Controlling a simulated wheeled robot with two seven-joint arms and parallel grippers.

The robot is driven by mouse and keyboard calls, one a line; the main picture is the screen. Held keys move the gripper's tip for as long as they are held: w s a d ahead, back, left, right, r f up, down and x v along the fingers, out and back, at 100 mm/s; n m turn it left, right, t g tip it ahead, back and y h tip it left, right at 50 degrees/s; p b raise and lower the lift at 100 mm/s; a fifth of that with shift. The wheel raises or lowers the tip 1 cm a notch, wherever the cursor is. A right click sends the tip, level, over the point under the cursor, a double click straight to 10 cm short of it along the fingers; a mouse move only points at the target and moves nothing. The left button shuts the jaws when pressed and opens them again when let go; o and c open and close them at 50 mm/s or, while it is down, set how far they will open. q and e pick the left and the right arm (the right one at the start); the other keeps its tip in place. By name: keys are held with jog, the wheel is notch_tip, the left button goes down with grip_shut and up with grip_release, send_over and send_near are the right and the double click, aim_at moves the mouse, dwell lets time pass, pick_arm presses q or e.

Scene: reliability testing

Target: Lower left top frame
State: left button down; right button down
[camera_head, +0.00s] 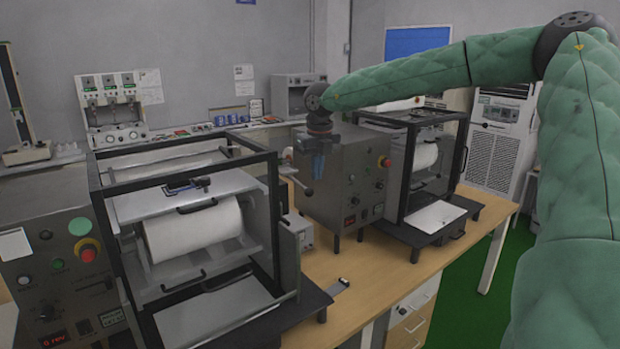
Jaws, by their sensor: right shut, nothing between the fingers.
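The left machine has a black outer frame (273,215) around a white roll (195,232). Its upper part is a grey panel (140,206) that sits tilted above the roll, with a black handle (197,206) on its front edge and a small dark latch-like part (187,185) on top. I cannot tell which of these is the top frame. My right gripper (318,165) hangs pointing down, shut and empty, right of the left machine and in front of the grey control box. It appears apart from the left machine. My left gripper is not in view.
A grey control box (345,180) with a red knob stands between the two machines. The right machine (425,165) has a similar black frame. Another control box (60,260) with a red button stands at far left. The wooden table (385,275) is mostly clear at front.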

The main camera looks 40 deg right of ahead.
jog(key=shift+r, duration=0.1)
notch_tip(320, 180, up, 8)
jog(key=b, duration=0.3)
jog(key=shift+s+f, duration=0.2)
jog(key=shift+s, duration=0.1)
dwell(0.4)
